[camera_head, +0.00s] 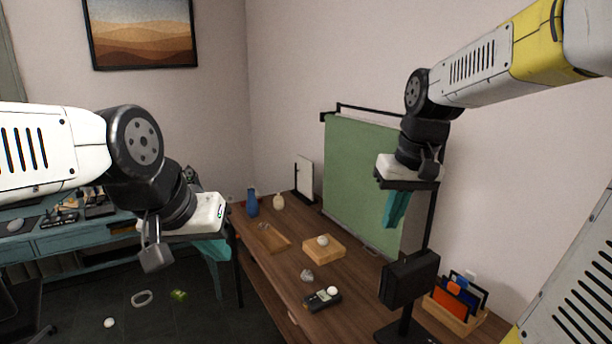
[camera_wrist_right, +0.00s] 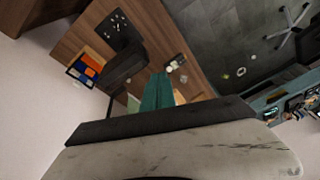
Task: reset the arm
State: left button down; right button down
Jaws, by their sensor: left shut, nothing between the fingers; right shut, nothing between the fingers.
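My left gripper (camera_head: 214,250) hangs at the left in the head view, in front of the blue-green desk and left of the wooden table (camera_head: 272,283). Its teal fingers are shut with nothing between them. My right gripper (camera_head: 394,210) is raised at the upper right, in front of the green backdrop and above the table. Its teal fingers point down and are shut and empty. The right fingers (camera_wrist_right: 157,92) also show in the right wrist view, together with no held object. Both arms are stretched forward, the right one higher than the left.
A black box on a stand (camera_head: 408,279) rises close below my right gripper. The green backdrop (camera_head: 360,180) stands behind it. The table holds a wooden block with a white ball (camera_head: 323,240), a blue vase (camera_head: 252,203) and a folder rack (camera_head: 455,312). Small items lie on the dark floor.

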jog(key=s+a+t+y, duration=0.1)
jog(key=s+a+t, duration=0.2)
jog(key=s, duration=0.7)
jog(key=shift+s+m+t, duration=0.4)
